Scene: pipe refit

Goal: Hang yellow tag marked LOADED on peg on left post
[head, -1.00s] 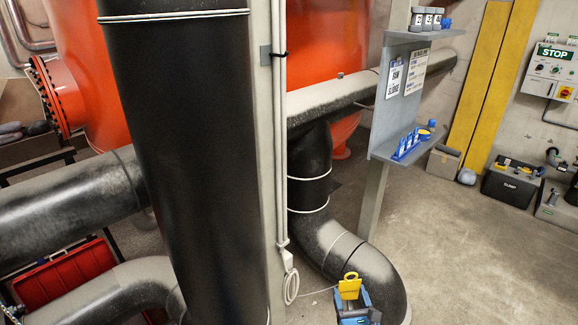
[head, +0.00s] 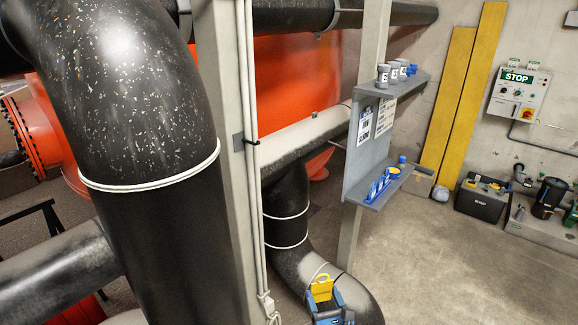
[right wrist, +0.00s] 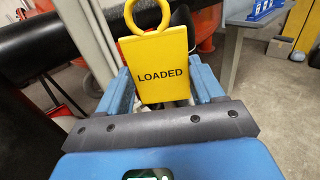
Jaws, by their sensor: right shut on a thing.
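The yellow tag (head: 322,290) is upright in my right gripper (head: 328,306), low in the middle of the head view. In the right wrist view the tag (right wrist: 160,72) faces me, reads LOADED and has a ring at its top. The blue jaws are shut on its lower part. A grey post (head: 218,130) with white conduits stands left of the tag. A small plate with a dark fitting (head: 248,140) sits on it; I cannot tell whether this is the peg. A second post (head: 372,75) stands farther right, by the shelf. My left gripper is out of view.
A thick black pipe (head: 140,130) fills the left side. A black elbow pipe (head: 285,195) is behind the tag. A grey shelf unit (head: 358,170) with jars and blue items stands right of it. Open concrete floor (head: 450,260) lies at the right.

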